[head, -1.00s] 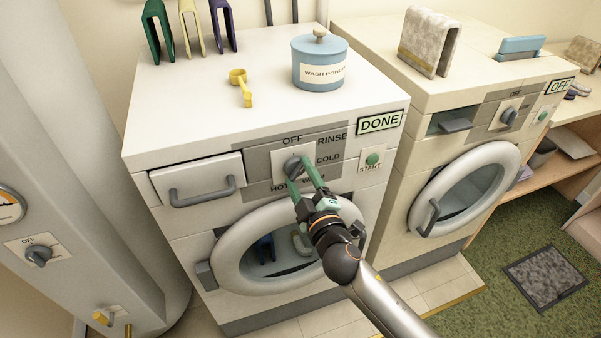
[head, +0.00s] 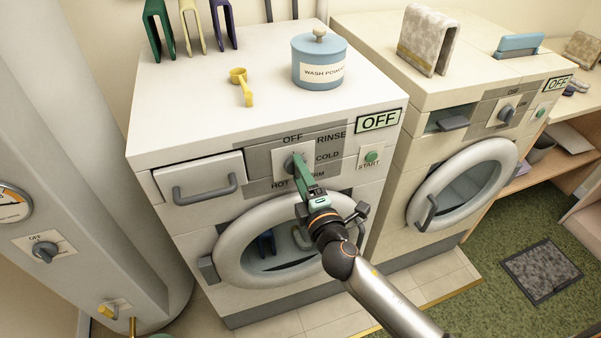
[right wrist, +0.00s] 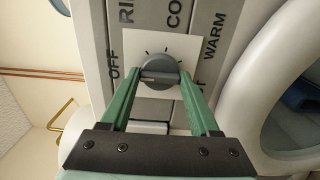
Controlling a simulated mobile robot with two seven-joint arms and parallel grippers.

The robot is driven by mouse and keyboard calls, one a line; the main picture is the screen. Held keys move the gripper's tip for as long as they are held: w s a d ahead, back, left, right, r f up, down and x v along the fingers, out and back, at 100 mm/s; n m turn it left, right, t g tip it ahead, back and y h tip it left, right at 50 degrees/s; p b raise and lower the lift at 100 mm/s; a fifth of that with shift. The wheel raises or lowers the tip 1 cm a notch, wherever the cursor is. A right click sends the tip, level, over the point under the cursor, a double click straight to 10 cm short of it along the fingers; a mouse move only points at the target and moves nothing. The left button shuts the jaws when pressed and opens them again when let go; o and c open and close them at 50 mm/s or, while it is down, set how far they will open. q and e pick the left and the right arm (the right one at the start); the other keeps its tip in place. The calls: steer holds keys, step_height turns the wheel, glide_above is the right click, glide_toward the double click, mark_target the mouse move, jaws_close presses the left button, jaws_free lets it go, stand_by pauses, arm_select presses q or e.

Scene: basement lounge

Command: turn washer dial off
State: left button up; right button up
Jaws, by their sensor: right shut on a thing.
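The washer (head: 250,122) is the left white machine, with its display (head: 379,120) reading OFF. Its grey dial (right wrist: 159,66) sits on a white plate among the labels OFF, RINSE, COLD, WARM and HOT. In the right wrist view the dial's grip bar lies level, in line with the OFF label (right wrist: 113,84) on the left. My right gripper (right wrist: 160,78) has its green fingers closed on the two sides of that bar. In the head view the right gripper (head: 300,166) covers most of the dial. My left gripper is not in view.
The green START button (head: 371,156) is right of the dial; the detergent drawer (head: 200,180) is left. The round washer door (head: 240,281) is below. A blue wash powder tin (head: 318,66) and yellow scoop (head: 240,84) stand on top. A second machine (head: 440,90) is at right.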

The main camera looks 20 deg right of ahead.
steer(key=shift+r, duration=0.15)
steer(key=o, duration=1.4)
steer(key=shift+c, duration=0.2)
steer(key=shift+f, duration=0.2)
